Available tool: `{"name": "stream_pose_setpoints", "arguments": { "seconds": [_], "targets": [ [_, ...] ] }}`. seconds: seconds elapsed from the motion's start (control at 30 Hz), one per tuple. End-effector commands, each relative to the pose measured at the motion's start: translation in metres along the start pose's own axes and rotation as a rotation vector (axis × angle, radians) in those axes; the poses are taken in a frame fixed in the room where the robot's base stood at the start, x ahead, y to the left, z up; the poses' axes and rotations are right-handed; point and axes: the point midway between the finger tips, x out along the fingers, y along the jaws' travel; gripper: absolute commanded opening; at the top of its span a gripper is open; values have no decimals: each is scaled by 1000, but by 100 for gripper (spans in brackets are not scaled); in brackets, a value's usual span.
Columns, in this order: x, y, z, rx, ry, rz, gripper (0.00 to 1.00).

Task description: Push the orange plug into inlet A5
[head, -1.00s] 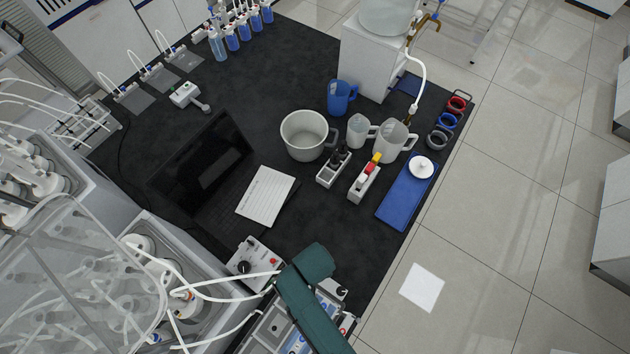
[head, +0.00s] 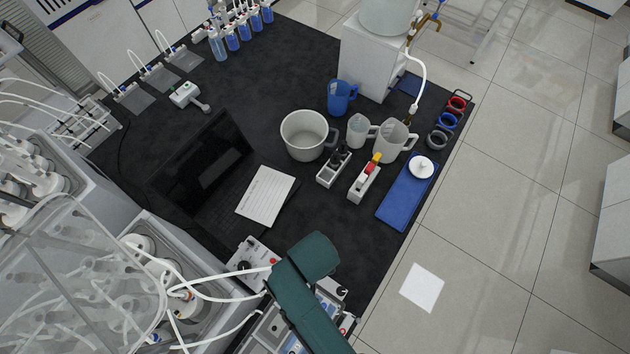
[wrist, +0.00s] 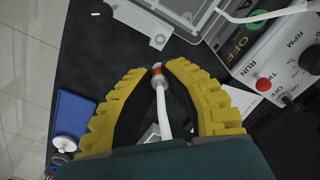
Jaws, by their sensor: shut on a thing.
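The orange plug (wrist: 157,67) shows as a small orange band with a white collar between the tips of my gripper's yellow fingers in the wrist view. A white tube (wrist: 162,105) runs from it back between the fingers. My gripper (wrist: 159,71) is shut on the plug, its fingers bowed apart behind the tips. The plug is over or near the dark bench top and apart from any inlet I can make out. In the head view my gripper and the plug are hidden by my green arm. I cannot pick out inlet A5; no such label is legible.
In the wrist view a control box (wrist: 290,60) with knobs stands right, and a grey-lidded unit (wrist: 190,15) lies ahead. A blue tray (wrist: 75,118) is left. In the head view, reactors (head: 80,285) with white tubes crowd the lower left; a laptop (head: 200,165) lies beyond.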

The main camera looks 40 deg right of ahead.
Motion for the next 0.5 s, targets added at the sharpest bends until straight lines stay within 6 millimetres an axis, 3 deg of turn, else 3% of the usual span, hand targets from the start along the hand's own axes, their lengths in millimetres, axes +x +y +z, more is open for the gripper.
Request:
{"name": "stream_pose_setpoints", "arguments": {
  "seconds": [0.5],
  "targets": [
    [-11,0,0,0,1,0,0]
  ]
}}
